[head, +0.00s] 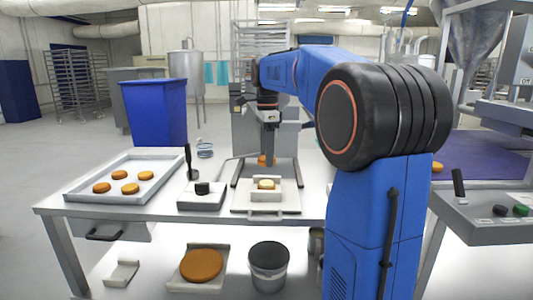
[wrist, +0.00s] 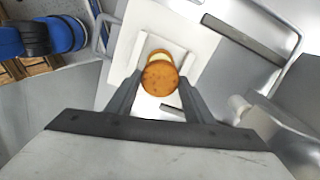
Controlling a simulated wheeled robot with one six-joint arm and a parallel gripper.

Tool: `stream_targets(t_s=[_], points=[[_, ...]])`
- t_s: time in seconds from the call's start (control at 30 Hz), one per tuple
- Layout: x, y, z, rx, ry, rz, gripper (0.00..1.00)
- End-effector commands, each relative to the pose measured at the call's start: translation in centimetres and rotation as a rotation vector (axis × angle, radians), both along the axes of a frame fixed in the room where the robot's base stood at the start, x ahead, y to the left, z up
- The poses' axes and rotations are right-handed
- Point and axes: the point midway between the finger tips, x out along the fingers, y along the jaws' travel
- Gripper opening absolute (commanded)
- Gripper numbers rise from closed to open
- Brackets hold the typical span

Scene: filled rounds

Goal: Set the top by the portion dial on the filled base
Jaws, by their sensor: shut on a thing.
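My gripper (head: 267,145) is shut on an orange-brown round top (head: 263,160). In the wrist view the top (wrist: 160,79) sits between the two fingers (wrist: 160,92). The filled base (head: 266,184), a brown round with pale cream on it, lies in a white holder (head: 240,207) on the table, below the held top. In the wrist view the top hides most of the base, and only its cream edge (wrist: 159,54) shows. A small box with a black knob (head: 202,188), apparently the portion dial, stands left of the holder.
A metal tray (head: 105,191) with several brown rounds lies at the left of the table. A dark upright handle (head: 188,158) stands behind the knob box. A blue bin (head: 155,110) is behind the table. The lower shelf holds a large brown round (head: 201,265) and a dark-rimmed bucket (head: 268,272).

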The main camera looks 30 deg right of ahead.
Motion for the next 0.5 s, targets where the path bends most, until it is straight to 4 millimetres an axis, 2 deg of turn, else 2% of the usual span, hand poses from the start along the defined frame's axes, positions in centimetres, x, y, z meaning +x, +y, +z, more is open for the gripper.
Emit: stream_targets(t_s=[0.5], points=[[0.0, 0.0, -3.7, 0.0, 0.0, 0.0, 0.37]])
